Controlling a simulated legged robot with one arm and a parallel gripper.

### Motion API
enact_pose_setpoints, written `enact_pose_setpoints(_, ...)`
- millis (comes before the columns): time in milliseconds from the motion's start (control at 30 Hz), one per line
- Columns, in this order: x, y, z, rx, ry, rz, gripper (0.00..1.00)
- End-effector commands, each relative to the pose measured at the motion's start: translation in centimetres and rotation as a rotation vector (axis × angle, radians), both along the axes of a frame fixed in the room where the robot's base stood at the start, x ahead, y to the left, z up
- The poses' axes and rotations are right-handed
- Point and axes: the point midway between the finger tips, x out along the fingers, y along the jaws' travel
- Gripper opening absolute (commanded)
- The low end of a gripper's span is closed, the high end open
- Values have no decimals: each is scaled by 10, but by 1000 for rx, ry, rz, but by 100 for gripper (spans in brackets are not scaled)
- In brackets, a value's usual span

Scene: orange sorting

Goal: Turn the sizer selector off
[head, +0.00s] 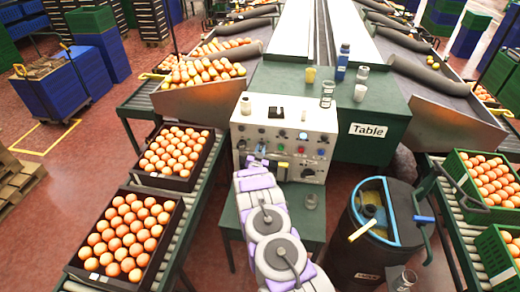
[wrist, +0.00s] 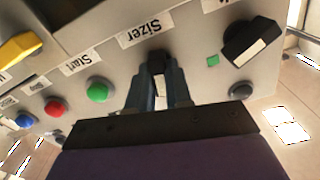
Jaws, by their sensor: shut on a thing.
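The sizer selector (wrist: 157,63) is a small dark knob on the pale control panel (head: 310,148), just below the label "Sizer" (wrist: 143,32) in the wrist view. My gripper (wrist: 159,78) is at the panel with one finger on each side of the knob, shut on it. The fingers cover the knob's sides, so its pointer direction cannot be read. In the head view my gripper (head: 262,160) reaches the panel's lower front, and the arm hides part of it. A small green lamp (wrist: 212,61) is right of the selector.
Close by are a green Start button (wrist: 98,89), a red button (wrist: 55,107), a blue button (wrist: 25,121), a yellow handle (wrist: 22,47) and a larger black knob (wrist: 251,42). Cups and a blue bottle (head: 343,60) stand on the green table (head: 300,78) behind the panel.

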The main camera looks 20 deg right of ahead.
Motion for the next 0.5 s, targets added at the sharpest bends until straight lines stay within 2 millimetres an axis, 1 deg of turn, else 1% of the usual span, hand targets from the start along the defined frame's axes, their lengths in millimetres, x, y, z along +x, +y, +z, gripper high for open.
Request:
enact_pose_setpoints(200,1,1,2,-110,73,2,0)
enact_pose_setpoints(500,1,2,2,-186,123,4,0)
